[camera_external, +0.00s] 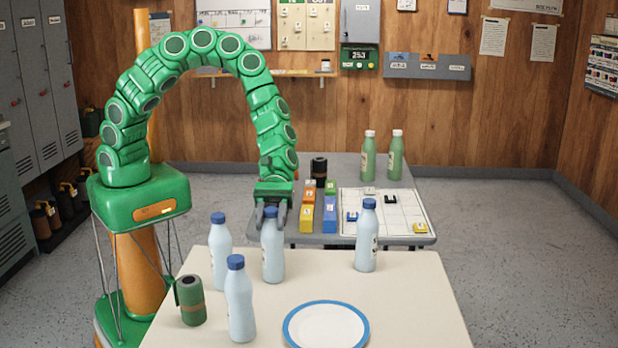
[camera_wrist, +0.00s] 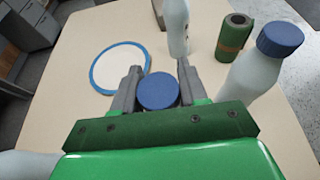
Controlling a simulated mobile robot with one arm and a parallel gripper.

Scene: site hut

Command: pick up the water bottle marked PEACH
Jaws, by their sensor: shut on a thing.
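Several pale blue bottles with blue caps are on the cream table (camera_external: 410,300). My gripper (camera_external: 271,208) points down and is shut on the upper part of the middle bottle (camera_external: 272,255); its blue cap (camera_wrist: 158,91) shows between the fingers in the wrist view. This bottle is upright and appears to stand on the table. Other bottles stand at its left (camera_external: 220,245), in front (camera_external: 239,305) and at its right (camera_external: 366,242). I cannot read the word PEACH on any of them; the labels are turned aside or too small.
A white plate with a blue rim (camera_external: 326,328) lies at the table's front. A green roll (camera_external: 191,302) stands at the left. Behind, a grey table (camera_external: 300,238) holds two green bottles (camera_external: 368,157), coloured blocks (camera_external: 330,216) and a white board (camera_external: 400,205).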

